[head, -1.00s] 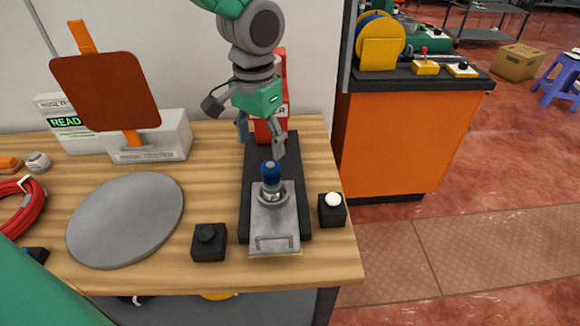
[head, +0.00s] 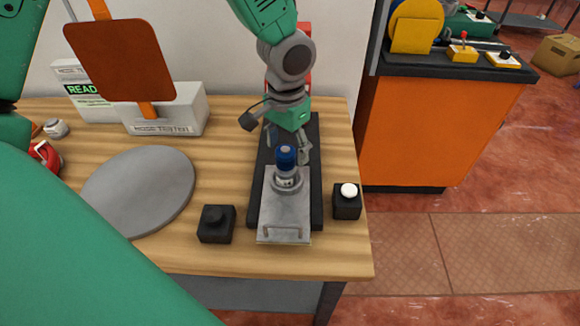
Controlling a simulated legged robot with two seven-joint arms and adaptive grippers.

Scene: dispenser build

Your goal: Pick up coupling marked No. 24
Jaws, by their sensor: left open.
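A small upright coupling with a blue cap and metal body (head: 287,172) stands on a grey metal plate (head: 286,214) with a handle at its front. The marking on its body is too small to read. The plate lies on a black base (head: 258,190). My left gripper (head: 286,143) is open, its fingers pointing down. The fingertips are close to the blue cap, one to each side in the picture and seemingly just behind it. I cannot tell whether they touch it. My right gripper is not in view.
A black block (head: 216,224) and a white-topped button box (head: 347,201) flank the plate. A grey disc (head: 138,190) lies at left. A tester box (head: 166,112) and a brown panel (head: 120,60) stand behind. A red object is partly hidden behind my gripper.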

